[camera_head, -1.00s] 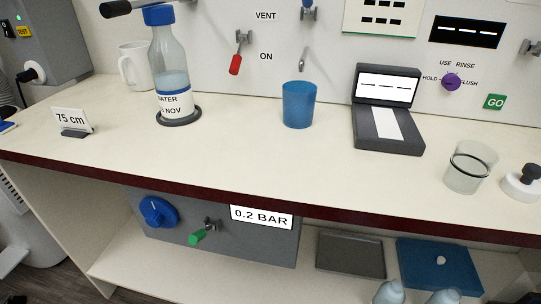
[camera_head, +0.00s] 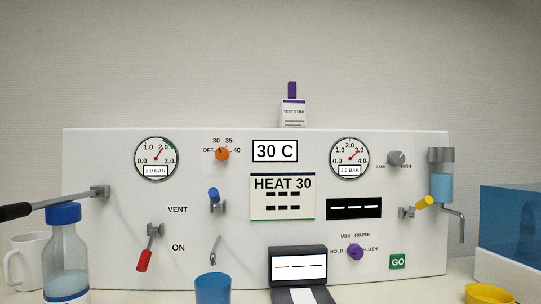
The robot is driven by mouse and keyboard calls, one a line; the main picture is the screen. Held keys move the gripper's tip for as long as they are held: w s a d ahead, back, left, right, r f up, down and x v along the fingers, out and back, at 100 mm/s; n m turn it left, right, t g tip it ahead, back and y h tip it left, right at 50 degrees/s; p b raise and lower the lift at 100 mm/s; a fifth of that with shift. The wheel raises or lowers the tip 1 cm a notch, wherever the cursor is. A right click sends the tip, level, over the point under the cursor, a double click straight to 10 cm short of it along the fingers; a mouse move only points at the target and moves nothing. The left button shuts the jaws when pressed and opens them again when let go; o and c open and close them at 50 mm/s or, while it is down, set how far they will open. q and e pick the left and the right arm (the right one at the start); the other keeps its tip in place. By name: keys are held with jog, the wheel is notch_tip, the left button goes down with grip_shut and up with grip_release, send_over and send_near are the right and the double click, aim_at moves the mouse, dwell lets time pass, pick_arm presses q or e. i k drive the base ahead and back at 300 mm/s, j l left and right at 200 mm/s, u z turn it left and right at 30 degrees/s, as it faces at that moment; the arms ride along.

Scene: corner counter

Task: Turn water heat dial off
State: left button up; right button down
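The water heat dial, an orange knob (camera_head: 222,154), sits at the upper left of the white panel (camera_head: 110,230). A card (camera_head: 282,198) below reads HEAT 30. Neither of my grippers shows in the head view.
A black-handled lever (camera_head: 50,203) juts out at the left above a bottle (camera_head: 65,262). A red lever (camera_head: 144,259), a blue lever (camera_head: 213,196) and a yellow lever (camera_head: 423,202) stick out from the panel. A blue cup (camera_head: 212,288) and a scale (camera_head: 298,268) stand in front.

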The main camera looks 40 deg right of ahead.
aim_at(222, 154)
jog(key=z, duration=1.25)
